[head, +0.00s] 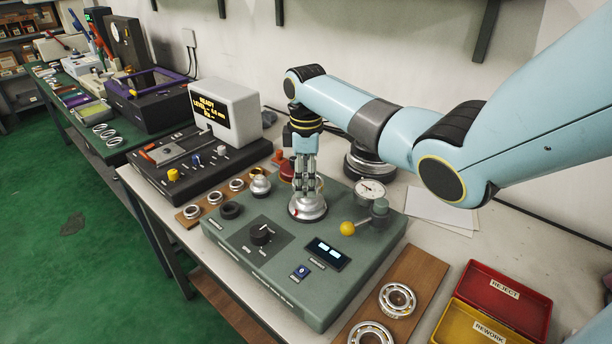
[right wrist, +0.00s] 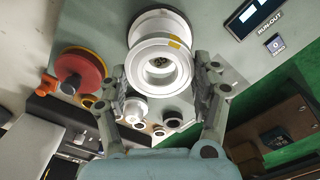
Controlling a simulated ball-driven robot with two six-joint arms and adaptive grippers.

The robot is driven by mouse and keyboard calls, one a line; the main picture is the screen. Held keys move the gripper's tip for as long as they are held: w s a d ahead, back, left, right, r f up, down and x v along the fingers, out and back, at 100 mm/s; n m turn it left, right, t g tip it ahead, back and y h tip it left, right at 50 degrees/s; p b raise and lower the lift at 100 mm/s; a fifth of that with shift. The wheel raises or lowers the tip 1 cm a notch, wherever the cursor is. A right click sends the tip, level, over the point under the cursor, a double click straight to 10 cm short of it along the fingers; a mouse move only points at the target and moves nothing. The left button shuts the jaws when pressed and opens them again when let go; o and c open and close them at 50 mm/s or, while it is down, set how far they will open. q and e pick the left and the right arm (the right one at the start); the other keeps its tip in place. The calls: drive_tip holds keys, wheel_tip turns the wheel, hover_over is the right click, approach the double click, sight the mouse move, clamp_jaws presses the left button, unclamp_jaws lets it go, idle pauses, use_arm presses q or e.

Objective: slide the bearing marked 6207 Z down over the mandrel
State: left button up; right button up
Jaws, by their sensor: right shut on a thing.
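My right gripper (head: 306,190) points straight down over a silver round mount (head: 308,211) on the grey-green run-out tester. In the right wrist view its two fingers (right wrist: 160,70) are shut on opposite sides of a pale metal ring (right wrist: 158,66), taken as the bearing, with a yellow mark on its edge. The 6207 Z marking is not readable. My left gripper is out of view.
The tester (head: 285,262) carries a dial gauge (head: 370,190) and yellow ball knob (head: 347,228) close right of the gripper. Bearings (head: 397,300) lie on a wooden board at front right. Red (head: 505,300) and yellow (head: 470,325) bins stand beyond. Small rings (head: 214,198) line the left.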

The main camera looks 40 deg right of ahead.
drive_tip(key=shift+f, duration=0.25)
drive_tip(key=shift+f+b, duration=0.5)
drive_tip(key=shift+f, duration=0.15)
drive_tip(key=shift+f, duration=0.25)
idle(1.0)
drive_tip(key=shift+f, duration=0.3)
drive_tip(key=o, duration=1.5)
drive_tip(key=shift+o, duration=0.2)
